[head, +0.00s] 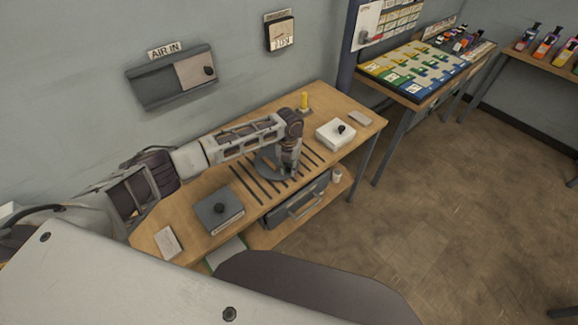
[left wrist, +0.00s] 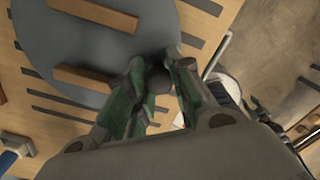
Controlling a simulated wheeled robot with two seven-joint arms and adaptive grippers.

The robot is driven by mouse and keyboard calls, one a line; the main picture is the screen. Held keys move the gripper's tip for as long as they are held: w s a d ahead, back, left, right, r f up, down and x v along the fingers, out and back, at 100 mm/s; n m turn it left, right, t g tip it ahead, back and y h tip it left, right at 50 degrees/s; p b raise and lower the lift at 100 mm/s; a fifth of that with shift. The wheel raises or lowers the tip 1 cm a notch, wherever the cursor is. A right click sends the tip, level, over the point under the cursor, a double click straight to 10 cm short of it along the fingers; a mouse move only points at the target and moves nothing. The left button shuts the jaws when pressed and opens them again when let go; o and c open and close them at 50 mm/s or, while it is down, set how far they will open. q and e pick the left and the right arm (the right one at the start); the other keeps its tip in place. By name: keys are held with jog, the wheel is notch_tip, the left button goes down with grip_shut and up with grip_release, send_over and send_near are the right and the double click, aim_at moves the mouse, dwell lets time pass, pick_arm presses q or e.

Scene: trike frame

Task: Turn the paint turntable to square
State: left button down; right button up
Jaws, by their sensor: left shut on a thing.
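The paint turntable is a round grey disc (head: 264,164) on the wooden bench, partly hidden behind my left arm. It fills the upper left of the left wrist view (left wrist: 75,45), with two brown wooden strips (left wrist: 95,83) on it. My left gripper (head: 289,174) points down at the disc's near right edge. In the left wrist view, its green-lined fingers (left wrist: 157,85) are shut on a small dark round knob (left wrist: 158,80) at the disc's rim. My right gripper is not in view.
Dark slots (head: 250,185) run across the bench top (head: 355,115). A yellow post (head: 304,101) stands behind.

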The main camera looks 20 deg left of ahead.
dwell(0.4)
pick_arm(q)
jog(key=c, duration=1.3)
grip_release()
jog(key=shift+o, duration=0.2)
notch_tip(320, 180, up, 12)
